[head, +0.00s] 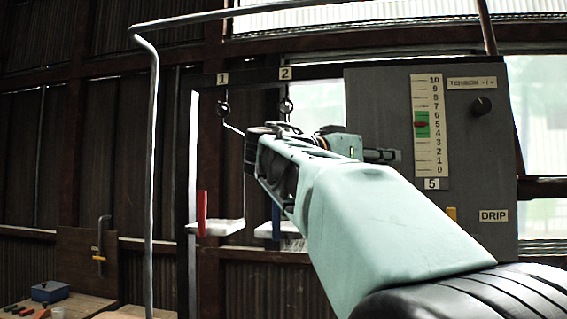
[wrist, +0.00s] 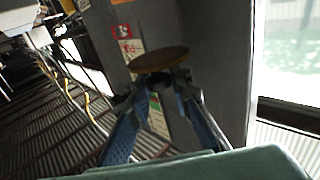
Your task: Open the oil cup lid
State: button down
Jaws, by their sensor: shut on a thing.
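In the wrist view, my gripper (wrist: 156,88) has its two blue-padded fingers converging just below a round brown, brass-like disc, which looks like the oil cup lid (wrist: 158,60). The fingers are shut on the lid at its near lower side. The disc shows as a flat, slightly tilted ellipse. The cup body below it is mostly hidden by the fingers, so I cannot tell how far the lid is open. In the head view, my arm covers the fingertips and the cup beside the grey cabinet (head: 375,95).
The cabinet bears a scale (head: 427,125), a dark knob (head: 481,105) and a DRIP label (head: 493,216). Hooks (head: 224,108) hang beside my wrist, with a red-handled piece (head: 202,212) lower left. A bent pipe (head: 151,170) stands left. A workbench (head: 85,303) is at lower left.

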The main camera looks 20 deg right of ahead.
jog(key=n+h+b, duration=0.1)
jog(key=b, duration=0.4)
jog(key=shift+w+a+f+n+h, duration=0.2)
jog(key=shift+a+n+h, duration=0.1)
jog(key=shift+n+h, duration=0.1)
jog(key=n+b, duration=0.1)
jog(key=b, duration=0.1)
jog(key=n+t+h+b, duration=0.1)
jog(key=b, duration=0.1)
jog(key=a+n+t+b, duration=0.1)
jog(key=b, duration=0.1)
jog(key=shift+w+r+h+b, duration=0.25)
jog(key=shift+r+h+b, duration=0.05)
jog(key=shift+r+h, duration=0.1)
jog(key=shift+w+a+f+n+t+y+b, duration=0.15)
jog(key=shift+w+a+n+t+y+b, duration=0.5)
jog(key=shift+n+t+y+b, duration=3.35)
jog(key=shift+w+a+f+n+t+y+b, duration=0.25)
jog(key=shift+a+n+t+y+b, duration=0.65)
jog(key=shift+n+t+b, duration=3.45)
jog(key=shift+w+a+f+n+t+y+b, duration=0.1)
jog(key=shift+w+a+n+t+y+b, duration=1.1)
jog(key=shift+n, duration=5.55)
jog(key=y, duration=0.1)
jog(key=s+d+y+b, duration=0.1)
jog(key=y, duration=0.1)
jog(key=shift+s+n, duration=0.15)
jog(key=shift+n, duration=0.15)
jog(key=c, duration=1.8)
grip_release()
